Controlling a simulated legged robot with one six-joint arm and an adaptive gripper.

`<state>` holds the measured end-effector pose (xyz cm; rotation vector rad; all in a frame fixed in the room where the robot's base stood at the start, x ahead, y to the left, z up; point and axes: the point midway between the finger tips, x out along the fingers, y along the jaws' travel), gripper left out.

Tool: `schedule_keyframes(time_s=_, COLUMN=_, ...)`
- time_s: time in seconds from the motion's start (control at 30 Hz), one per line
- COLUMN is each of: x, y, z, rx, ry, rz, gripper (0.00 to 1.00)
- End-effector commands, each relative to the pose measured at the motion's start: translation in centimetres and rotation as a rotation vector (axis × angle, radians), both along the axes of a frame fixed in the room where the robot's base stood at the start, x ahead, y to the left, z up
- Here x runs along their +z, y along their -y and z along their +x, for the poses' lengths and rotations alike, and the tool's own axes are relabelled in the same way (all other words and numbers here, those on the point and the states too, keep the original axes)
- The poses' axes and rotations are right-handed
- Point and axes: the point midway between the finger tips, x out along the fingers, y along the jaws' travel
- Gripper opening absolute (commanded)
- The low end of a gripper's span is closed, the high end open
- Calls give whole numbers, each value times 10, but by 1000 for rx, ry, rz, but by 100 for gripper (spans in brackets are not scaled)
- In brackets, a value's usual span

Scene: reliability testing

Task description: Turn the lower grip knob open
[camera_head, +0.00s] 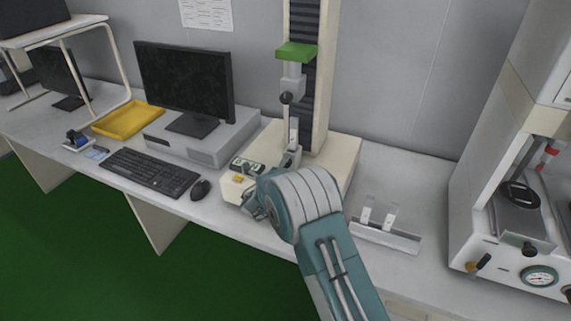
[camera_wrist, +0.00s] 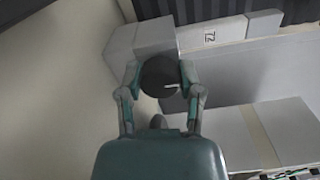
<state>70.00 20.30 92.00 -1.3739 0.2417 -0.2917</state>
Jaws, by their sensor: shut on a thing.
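The lower grip knob (camera_wrist: 160,74) is dark and round in the wrist view, with a light line on its face. My gripper (camera_wrist: 160,78) is shut on it, with one finger at each side of the knob. The knob sits in front of a grey block (camera_wrist: 150,38). In the head view, the lower grip (camera_head: 293,154) stands upright at the foot of the testing machine's column (camera_head: 300,115). My arm hides the lower knob there. The upper grip (camera_head: 293,83), under a green block (camera_head: 296,52), hangs above with its own dark knob (camera_head: 287,98).
A control panel (camera_head: 247,166) is on the machine's base, close to my wrist. A mouse (camera_head: 200,190), keyboard (camera_head: 150,172) and monitor (camera_head: 185,83) stand to the left. A small rack (camera_head: 384,238) with light pieces is to the right, before another machine (camera_head: 525,225).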

Motion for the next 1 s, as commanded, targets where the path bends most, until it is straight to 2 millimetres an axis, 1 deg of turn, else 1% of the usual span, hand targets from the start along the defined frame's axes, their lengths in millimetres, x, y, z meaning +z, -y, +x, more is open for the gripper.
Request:
schedule_keyframes(time_s=0.03, x=-2, y=-4, z=-1, rx=11, ry=-6, rz=-2, gripper=0)
schedule_keyframes(time_s=0.1, x=-2, y=-4, z=-1, rx=11, ry=-6, rz=-2, gripper=0)
schedule_keyframes(time_s=0.13, x=-2, y=-4, z=-1, rx=11, ry=-6, rz=-2, gripper=61)
schedule_keyframes(time_s=0.17, x=-2, y=-4, z=-1, rx=11, ry=-6, rz=-2, gripper=74)
schedule_keyframes(time_s=0.2, x=-2, y=-4, z=-1, rx=10, ry=-6, rz=-2, gripper=82)
schedule_keyframes(time_s=0.57, x=-1, y=0, z=-1, rx=3, ry=-2, rz=1, gripper=82)
schedule_keyframes(time_s=0.67, x=0, y=-2, z=-6, rx=3, ry=-2, rz=1, gripper=82)
schedule_keyframes(time_s=0.77, x=0, y=-9, z=-20, rx=6, ry=-3, rz=0, gripper=82)
schedule_keyframes(time_s=1.0, x=-2, y=-28, z=-66, rx=8, ry=-5, rz=-3, gripper=82)
